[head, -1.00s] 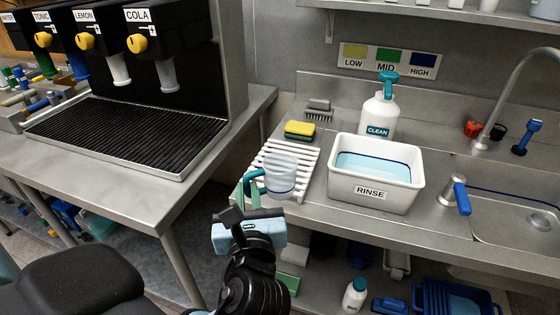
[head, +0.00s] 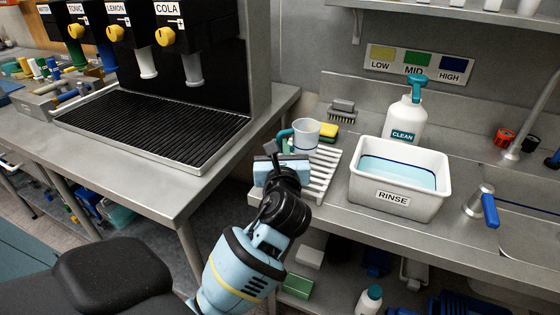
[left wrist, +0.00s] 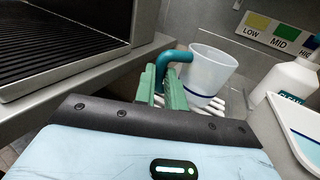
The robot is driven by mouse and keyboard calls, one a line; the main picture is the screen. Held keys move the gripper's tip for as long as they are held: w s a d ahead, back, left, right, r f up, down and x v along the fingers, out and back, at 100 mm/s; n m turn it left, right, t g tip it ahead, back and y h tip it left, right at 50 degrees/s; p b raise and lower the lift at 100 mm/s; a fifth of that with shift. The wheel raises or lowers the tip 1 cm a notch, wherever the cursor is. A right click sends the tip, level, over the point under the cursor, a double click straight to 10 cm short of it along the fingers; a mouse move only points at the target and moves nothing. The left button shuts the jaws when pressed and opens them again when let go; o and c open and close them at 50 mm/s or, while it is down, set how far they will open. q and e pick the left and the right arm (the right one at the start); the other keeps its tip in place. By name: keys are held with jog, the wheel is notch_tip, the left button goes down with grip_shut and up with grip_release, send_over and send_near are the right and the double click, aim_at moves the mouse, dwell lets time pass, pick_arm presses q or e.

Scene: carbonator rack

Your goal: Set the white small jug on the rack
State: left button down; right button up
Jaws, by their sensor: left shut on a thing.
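The white small jug (head: 305,136) has a blue band near its base and a teal handle. My left gripper (head: 284,144) is shut on the handle, at the jug's left side. The left wrist view shows the jug (left wrist: 208,76) close to upright, with green fingers (left wrist: 161,88) at the handle. The white slatted rack (head: 322,176) lies on the counter left of the rinse tub. The jug overlaps the rack's back left part in the head view. I cannot tell whether its base touches the slats. My right gripper is not in view.
A yellow and green sponge (head: 329,130) and a brush (head: 341,112) lie behind the rack. The rinse tub (head: 397,210) stands right of it, with a CLEAN bottle (head: 404,122) behind. The drinks machine's drip tray (head: 150,125) is at left, across a gap.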

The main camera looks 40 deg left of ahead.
pick_arm(q)
jog(key=shift+f+b, duration=0.55)
jog(key=shift+f, duration=1.2)
jog(key=shift+f, duration=0.15)
jog(key=c, duration=1.5)
grip_release()
jog(key=shift+s+d, duration=0.2)
jog(key=v, duration=1.1)
jog(key=shift+s+d, duration=0.15)
jog(key=shift+s, duration=0.1)
